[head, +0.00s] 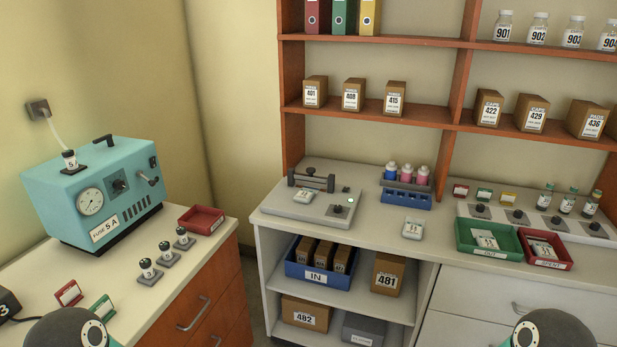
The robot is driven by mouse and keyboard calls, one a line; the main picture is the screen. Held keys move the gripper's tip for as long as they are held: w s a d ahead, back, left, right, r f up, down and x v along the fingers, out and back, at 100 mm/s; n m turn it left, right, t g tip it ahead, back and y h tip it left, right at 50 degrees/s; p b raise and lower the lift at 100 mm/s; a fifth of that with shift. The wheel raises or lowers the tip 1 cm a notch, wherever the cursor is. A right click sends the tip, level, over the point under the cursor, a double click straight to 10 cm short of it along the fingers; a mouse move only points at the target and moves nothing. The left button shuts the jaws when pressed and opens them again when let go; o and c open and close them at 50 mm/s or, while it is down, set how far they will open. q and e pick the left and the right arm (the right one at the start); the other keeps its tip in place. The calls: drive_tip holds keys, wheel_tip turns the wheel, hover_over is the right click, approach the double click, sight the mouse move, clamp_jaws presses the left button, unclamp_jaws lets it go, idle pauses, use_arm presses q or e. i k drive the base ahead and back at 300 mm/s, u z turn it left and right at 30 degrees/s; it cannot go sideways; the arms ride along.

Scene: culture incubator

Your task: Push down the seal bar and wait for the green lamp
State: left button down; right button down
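The sealer (325,210) is a flat pale grey device on the counter in the middle of the head view. Its dark seal bar (311,180) spans between two posts at the back; I cannot tell how far down it is. A small white pouch (303,197) lies on the plate in front of the bar. A dark knob (338,210) sits at the front right. Only rounded parts of my two arms show at the bottom edge, far from the sealer; neither gripper is in view.
Right of the sealer are a blue rack (405,190) with bottles, a loose pouch (413,229), a green tray (487,252) and a red tray (566,264). A teal machine (120,165) stands on the left counter. Shelves with boxes rise behind.

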sight(310, 177)
drive_tip(key=z, duration=0.05)
drive_tip(key=k, duration=0.25)
drive_tip(key=z, duration=1.05)
drive_tip(key=i, duration=1.55)
drive_tip(key=u, duration=1.3)
drive_tip(key=k, duration=0.6)
drive_tip(key=z, duration=0.25)
